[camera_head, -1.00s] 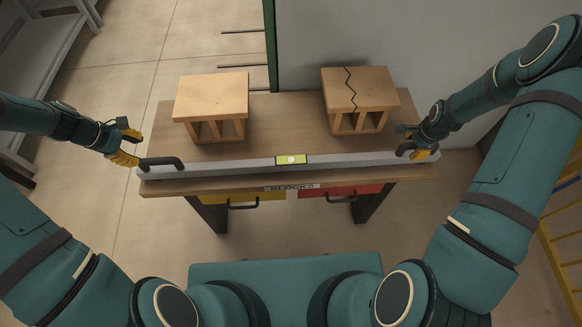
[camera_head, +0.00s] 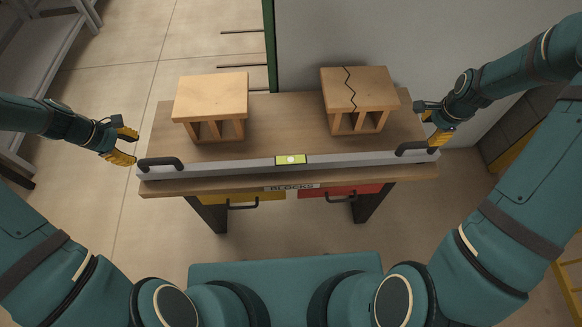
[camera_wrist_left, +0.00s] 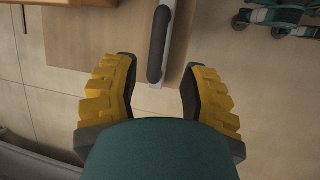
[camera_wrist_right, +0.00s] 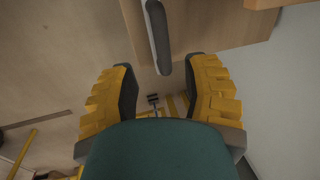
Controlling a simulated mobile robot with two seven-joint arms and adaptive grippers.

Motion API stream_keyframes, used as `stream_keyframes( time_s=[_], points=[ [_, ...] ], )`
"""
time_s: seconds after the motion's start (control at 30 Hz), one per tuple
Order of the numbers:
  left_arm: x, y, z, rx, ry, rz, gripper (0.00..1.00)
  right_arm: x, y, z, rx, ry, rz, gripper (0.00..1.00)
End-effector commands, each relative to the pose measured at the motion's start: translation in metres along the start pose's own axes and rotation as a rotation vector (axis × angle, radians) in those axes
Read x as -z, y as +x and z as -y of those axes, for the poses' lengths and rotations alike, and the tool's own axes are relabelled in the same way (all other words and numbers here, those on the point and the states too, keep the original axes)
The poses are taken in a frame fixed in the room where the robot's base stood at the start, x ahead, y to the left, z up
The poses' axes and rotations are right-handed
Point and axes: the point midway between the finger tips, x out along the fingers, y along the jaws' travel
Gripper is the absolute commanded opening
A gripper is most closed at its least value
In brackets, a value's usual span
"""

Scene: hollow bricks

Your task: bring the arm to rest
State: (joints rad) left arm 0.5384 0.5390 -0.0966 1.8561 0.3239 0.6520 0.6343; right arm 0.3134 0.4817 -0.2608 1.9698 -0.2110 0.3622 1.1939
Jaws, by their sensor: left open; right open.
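My left gripper (camera_head: 128,146) is open and empty, just left of the level's left handle (camera_head: 161,163). In the left wrist view the handle lies ahead of the open yellow fingers (camera_wrist_left: 158,95), apart from them. My right gripper (camera_head: 432,127) is open, near the level's right handle (camera_head: 415,148). In the right wrist view that handle (camera_wrist_right: 158,35) lies ahead of the open fingers (camera_wrist_right: 163,90), with nothing between them. The long grey spirit level (camera_head: 230,164), with a yellow-green vial (camera_head: 291,160), lies along the table's front edge.
A hollow brick (camera_head: 211,95) stands on the left of the wooden table (camera_head: 285,120). A second one with a dark zigzag crack (camera_head: 372,88) stands on the right. Below the top are a yellow drawer (camera_head: 240,198) and a red drawer (camera_head: 340,191). A grey shelf (camera_head: 45,60) stands far left.

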Motion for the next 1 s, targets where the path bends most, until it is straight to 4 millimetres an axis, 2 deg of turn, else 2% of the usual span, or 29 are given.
stream_keyframes(
  time_s=[0.57, 0.67, 0.77, 0.83, 1.0],
  points=[
    [0.000, 0.000, 0.000, 0.000, 0.000, 0.000, 0.44, 0.000, -0.002, 0.000, 0.000, 0.000, 0.000, 0.47],
    [-0.004, 0.006, 0.001, 0.007, 0.021, -0.001, 0.44, -0.007, 0.002, -0.001, 0.000, -0.025, 0.008, 0.47],
    [-0.020, 0.029, 0.007, 0.029, 0.104, -0.010, 0.44, -0.034, 0.017, -0.004, 0.004, -0.124, 0.039, 0.47],
    [-0.040, 0.055, 0.015, 0.054, 0.214, -0.022, 0.44, -0.066, 0.033, -0.009, 0.013, -0.248, 0.075, 0.47],
    [-0.110, 0.125, 0.054, 0.109, 0.617, -0.046, 0.44, -0.170, 0.071, -0.044, 0.064, -0.655, 0.181, 0.47]
  ],
)
